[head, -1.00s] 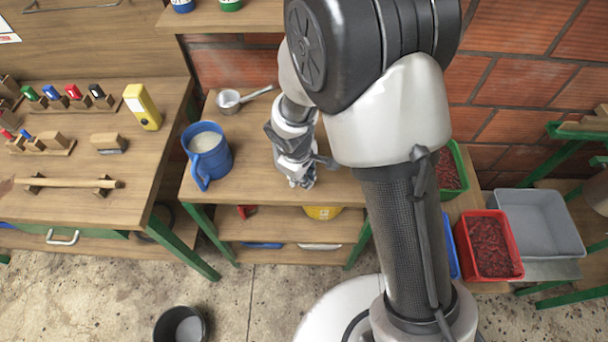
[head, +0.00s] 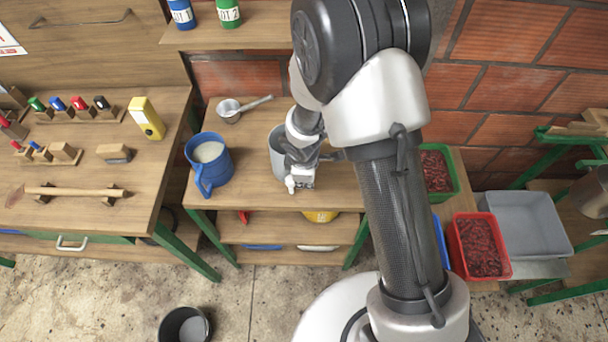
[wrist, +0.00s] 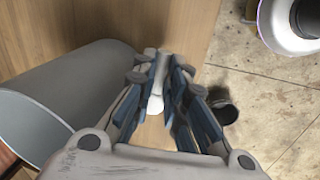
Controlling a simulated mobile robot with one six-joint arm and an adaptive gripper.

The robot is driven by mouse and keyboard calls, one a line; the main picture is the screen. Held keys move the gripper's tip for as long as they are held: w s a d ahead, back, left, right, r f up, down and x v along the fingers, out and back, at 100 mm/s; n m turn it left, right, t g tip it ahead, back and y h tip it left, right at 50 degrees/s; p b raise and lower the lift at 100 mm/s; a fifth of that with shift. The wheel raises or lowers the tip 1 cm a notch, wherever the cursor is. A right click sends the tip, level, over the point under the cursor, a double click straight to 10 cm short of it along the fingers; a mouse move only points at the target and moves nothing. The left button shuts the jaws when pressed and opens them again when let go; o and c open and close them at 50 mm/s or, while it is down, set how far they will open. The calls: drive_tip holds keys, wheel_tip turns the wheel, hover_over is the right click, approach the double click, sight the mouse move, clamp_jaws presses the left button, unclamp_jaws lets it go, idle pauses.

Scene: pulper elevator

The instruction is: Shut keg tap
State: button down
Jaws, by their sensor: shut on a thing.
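The keg (head: 276,152) is a grey cylinder on the middle wooden table, partly hidden behind my gripper and arm. In the wrist view the keg (wrist: 70,95) fills the left side. Its tap (head: 290,186) is a small white piece low at the keg's front, and it also shows in the wrist view (wrist: 155,103). My gripper (head: 299,181) is at the tap, beside the keg. In the wrist view my gripper (wrist: 164,62) has its fingers closed around the white tap part. The exact contact is partly hidden by the fingers.
A blue jug (head: 222,172) with pale contents stands left of the keg. A red crate (head: 458,242), a green crate (head: 453,160) and a grey tray (head: 545,225) are to the right. A dark bucket (head: 166,330) stands on the floor.

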drive_tip(key=c, duration=1.6)
unclamp_jaws()
drive_tip(key=shift+f+b, duration=0.1)
drive_tip(key=shift+b, duration=0.25)
